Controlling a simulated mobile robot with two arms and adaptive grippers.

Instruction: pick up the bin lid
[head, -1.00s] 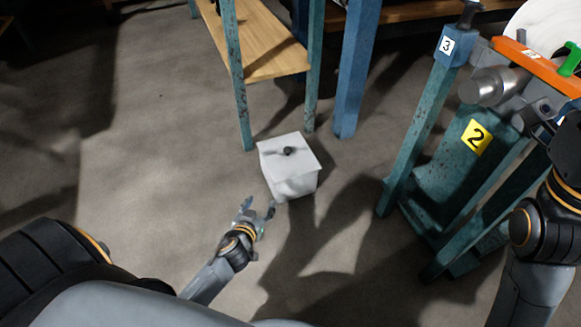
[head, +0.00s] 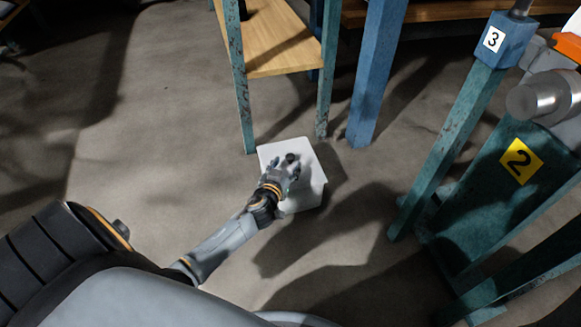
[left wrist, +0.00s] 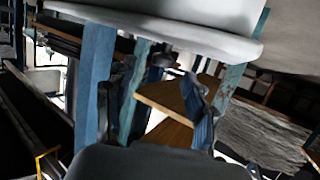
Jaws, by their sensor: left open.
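The white bin (head: 309,200) stands on the floor beside a teal table leg. Its flat white lid (head: 274,150) is on top and has a small dark knob (head: 291,157). My left gripper (head: 284,165) is open over the lid, with its fingertips around or beside the knob; I cannot tell whether they touch it. The gripper and wrist hide part of the lid and the bin's near side. My right gripper is not in view.
A teal-legged table with a wooden shelf (head: 285,55) stands just behind the bin. A blue post (head: 377,75) rises behind it to the right. The floor to the left is clear.

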